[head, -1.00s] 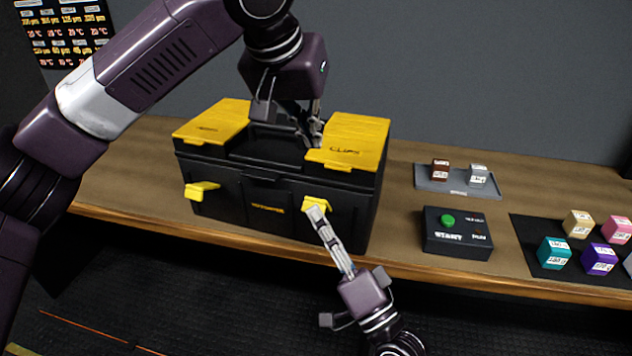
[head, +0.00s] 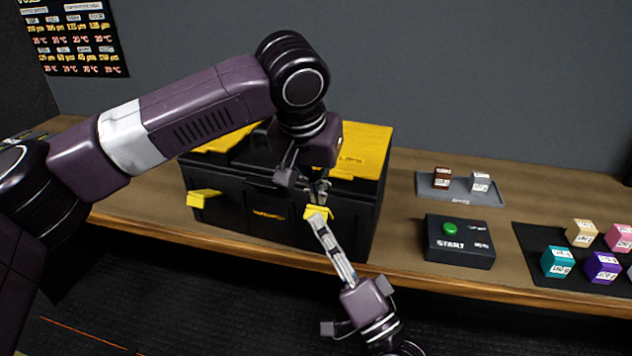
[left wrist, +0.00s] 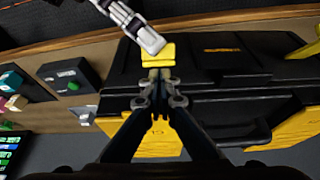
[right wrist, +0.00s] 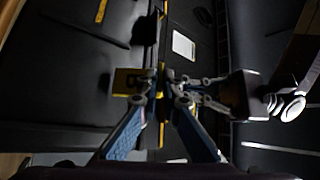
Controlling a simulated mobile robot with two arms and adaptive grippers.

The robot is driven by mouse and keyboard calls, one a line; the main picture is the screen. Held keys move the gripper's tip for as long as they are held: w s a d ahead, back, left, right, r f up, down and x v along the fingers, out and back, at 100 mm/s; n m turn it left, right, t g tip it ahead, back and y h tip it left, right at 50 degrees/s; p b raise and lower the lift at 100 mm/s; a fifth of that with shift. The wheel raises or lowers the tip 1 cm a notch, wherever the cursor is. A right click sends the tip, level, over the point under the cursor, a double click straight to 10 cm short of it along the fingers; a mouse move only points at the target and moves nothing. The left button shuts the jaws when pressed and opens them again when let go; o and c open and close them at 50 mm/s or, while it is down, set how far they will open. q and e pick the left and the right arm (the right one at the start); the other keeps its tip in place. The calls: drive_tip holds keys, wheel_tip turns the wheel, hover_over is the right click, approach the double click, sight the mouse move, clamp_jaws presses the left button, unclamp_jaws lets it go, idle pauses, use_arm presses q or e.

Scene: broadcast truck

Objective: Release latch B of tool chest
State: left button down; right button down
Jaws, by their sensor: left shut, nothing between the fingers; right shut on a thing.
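The black tool chest (head: 225,207) with yellow lids stands on the bench. A yellow latch (head: 204,198) is at the left of its front. Another yellow latch (head: 319,211), at the right of the front, bears a letter that looks like B in the right wrist view (right wrist: 124,80). My right gripper (head: 316,217) is shut on this right-hand latch from the front, its tips partly covering it. My left gripper (head: 320,196) is shut and empty, pointing down just above the same latch. In the left wrist view its fingertips (left wrist: 158,76) are close to the latch (left wrist: 156,54); contact is unclear.
A black box with a green START button (head: 459,242) stands right of the chest. Behind it a grey tray (head: 458,195) holds two small blocks. A dark mat (head: 530,240) with several coloured blocks lies at the far right. My left arm covers part of the lids.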

use_arm(q)
drive_tip(key=shift+f, duration=0.1)
drive_tip(key=shift+s+a+f, duration=0.25)
drive_tip(key=shift+s+f, duration=0.05)
drive_tip(key=shift+s, duration=0.25)
use_arm(e)
drive_tip(key=c, duration=2.1)
unclamp_jaws()
drive_tip(key=shift+s, duration=0.1)
